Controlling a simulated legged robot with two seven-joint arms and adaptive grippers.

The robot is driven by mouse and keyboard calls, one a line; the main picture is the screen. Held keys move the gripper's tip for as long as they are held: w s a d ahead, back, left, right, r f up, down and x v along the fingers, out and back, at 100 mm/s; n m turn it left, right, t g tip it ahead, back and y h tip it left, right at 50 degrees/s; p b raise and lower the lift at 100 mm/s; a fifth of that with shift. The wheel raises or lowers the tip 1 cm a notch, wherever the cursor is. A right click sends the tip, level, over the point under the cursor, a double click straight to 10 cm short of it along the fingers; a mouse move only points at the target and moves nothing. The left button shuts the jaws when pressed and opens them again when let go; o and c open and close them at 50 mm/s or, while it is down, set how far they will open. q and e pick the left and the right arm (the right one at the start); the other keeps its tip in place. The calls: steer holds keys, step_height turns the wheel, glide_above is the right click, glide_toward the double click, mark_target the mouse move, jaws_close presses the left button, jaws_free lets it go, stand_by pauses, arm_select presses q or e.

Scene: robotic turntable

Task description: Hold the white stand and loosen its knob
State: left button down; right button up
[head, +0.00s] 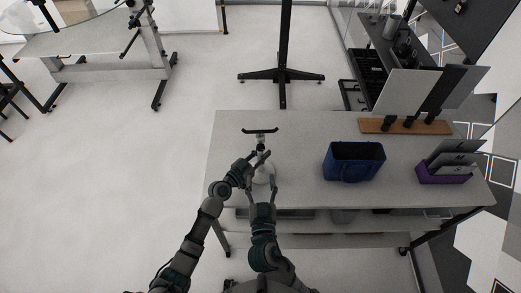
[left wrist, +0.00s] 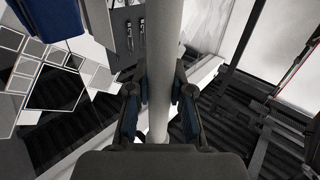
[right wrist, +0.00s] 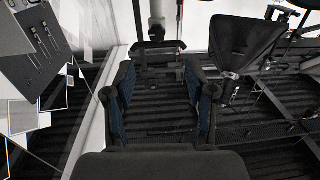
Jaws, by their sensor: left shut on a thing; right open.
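The white stand (head: 262,172) is upright near the front left of the grey table, with a black bar (head: 260,131) across its top. My left gripper (head: 262,158) is shut around its upright post. The left wrist view shows the pale post (left wrist: 163,40) between the two fingers (left wrist: 160,88). My right gripper (head: 262,184) is lower, at the near side of the stand, open. In the right wrist view the gap between its fingers (right wrist: 160,82) is empty. A small dark part, possibly the knob (right wrist: 157,33), shows against a white post beyond them; I cannot tell for certain.
On the grey table (head: 305,128), a blue bin (head: 352,163) stands right of the stand. A purple holder (head: 443,175) with grey plates is at the far right, and a wooden base (head: 405,126) with panels at the back. Table space left of the bin is clear.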

mark_target(259, 150)
steer(key=w, duration=1.1)
steer(key=shift+w, duration=0.35)
steer(key=shift+a, duration=0.35)
jaws_close()
